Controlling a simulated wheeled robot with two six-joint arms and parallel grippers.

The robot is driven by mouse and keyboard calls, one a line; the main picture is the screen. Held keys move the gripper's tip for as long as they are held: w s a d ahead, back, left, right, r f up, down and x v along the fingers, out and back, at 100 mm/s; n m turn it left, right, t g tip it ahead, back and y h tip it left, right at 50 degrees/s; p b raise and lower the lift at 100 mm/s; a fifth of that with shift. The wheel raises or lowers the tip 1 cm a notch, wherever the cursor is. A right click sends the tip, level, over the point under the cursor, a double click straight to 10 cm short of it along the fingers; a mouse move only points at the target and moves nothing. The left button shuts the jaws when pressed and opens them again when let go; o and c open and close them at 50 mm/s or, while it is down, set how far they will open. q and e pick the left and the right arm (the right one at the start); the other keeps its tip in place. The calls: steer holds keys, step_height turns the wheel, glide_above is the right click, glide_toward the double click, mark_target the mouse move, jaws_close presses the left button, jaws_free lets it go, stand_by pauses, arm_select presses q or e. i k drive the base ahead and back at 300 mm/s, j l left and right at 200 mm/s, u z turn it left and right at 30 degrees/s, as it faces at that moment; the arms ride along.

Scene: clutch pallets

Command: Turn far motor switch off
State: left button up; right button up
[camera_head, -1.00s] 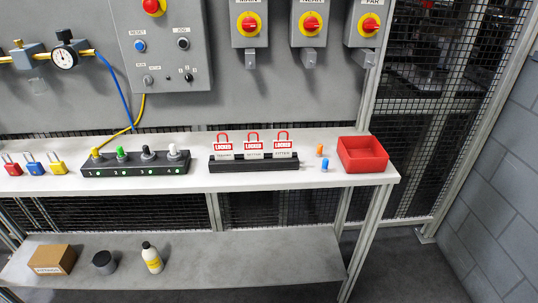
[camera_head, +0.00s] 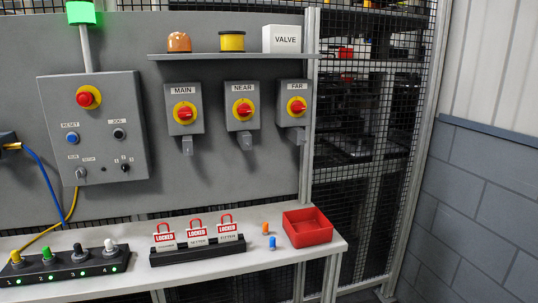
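The far motor switch (camera_head: 296,106) is a grey box labelled FAR with a red rotary knob on a yellow disc. It is the rightmost of three switch boxes on the grey wall panel. Its red knob looks tilted, but its exact setting is too small to read. A grey hasp tab (camera_head: 299,137) hangs under it. The near switch (camera_head: 243,108) and main switch (camera_head: 185,110) are alike and stand to its left.
A shelf (camera_head: 228,56) above the switches holds an orange dome, a yellow cylinder and a VALVE box. Below, the bench (camera_head: 275,254) carries a rack of red LOCKED padlocks (camera_head: 197,241) and a red bin (camera_head: 308,227). A control box (camera_head: 95,125) hangs left. Mesh fencing stands right.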

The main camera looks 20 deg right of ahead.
mark_target(297, 106)
steer(key=z, duration=0.35)
steer(key=i+l+z, duration=0.1)
steer(key=z, duration=0.35)
steer(key=i+z, duration=0.25)
steer(key=z, duration=0.15)
steer(key=i+z, duration=0.2)
steer(key=z, duration=0.25)
